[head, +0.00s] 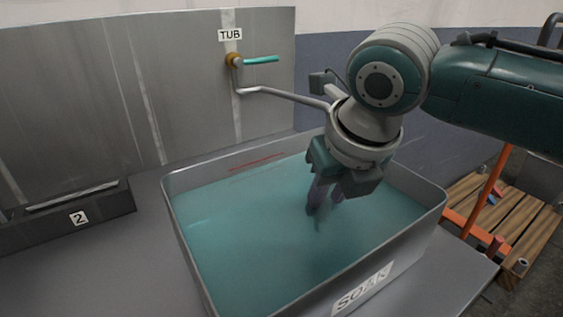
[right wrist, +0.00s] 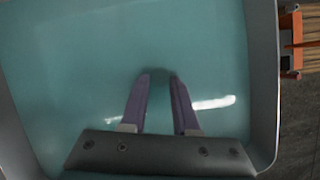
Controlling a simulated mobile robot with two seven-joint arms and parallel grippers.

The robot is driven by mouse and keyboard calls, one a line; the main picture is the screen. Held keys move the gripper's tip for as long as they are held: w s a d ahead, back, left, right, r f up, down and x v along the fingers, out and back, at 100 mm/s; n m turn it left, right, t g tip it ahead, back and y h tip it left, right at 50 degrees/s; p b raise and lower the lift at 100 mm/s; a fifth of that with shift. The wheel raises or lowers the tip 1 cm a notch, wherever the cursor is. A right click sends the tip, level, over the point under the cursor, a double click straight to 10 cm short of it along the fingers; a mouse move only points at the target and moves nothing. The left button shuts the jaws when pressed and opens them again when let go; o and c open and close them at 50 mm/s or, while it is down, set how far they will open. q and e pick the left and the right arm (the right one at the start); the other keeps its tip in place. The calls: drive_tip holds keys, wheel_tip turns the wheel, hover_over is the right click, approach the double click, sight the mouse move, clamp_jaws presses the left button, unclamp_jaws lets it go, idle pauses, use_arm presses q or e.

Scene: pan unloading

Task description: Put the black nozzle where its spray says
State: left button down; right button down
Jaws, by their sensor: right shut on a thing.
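My right gripper (head: 317,208) reaches down into the water of the metal tub labelled SOAK (head: 190,245). Its purple fingers point down and their tips are at or under the surface. In the right wrist view the fingertips (right wrist: 160,82) are a little apart, with a faint dark shape (right wrist: 159,73) between them. I take this shape to be the black nozzle, but the murky teal water blurs it and its outline is not clear. No spray shows. My left gripper is out of view.
A tap labelled TUB (head: 230,35) with a teal lever (head: 262,59) has its spout reaching behind my right arm. A dark tray marked 2 (head: 78,218) stands at left. A wooden pallet with orange parts (head: 500,215) lies beyond the table's right edge.

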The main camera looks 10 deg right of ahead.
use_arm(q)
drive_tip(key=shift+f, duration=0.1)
use_arm(e)
drive_tip(key=shift+f, duration=0.2)
drive_tip(key=c, duration=0.7)
unclamp_jaws()
drive_tip(key=shift+o, duration=0.2)
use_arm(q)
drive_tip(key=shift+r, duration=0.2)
use_arm(e)
drive_tip(key=shift+r, duration=0.4)
use_arm(q)
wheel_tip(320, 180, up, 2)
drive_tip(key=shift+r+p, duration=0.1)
drive_tip(key=shift+p, duration=1.05)
use_arm(e)
drive_tip(key=v, duration=1.1)
drive_tip(key=shift+r, duration=0.25)
drive_tip(key=shift+s, duration=0.15)
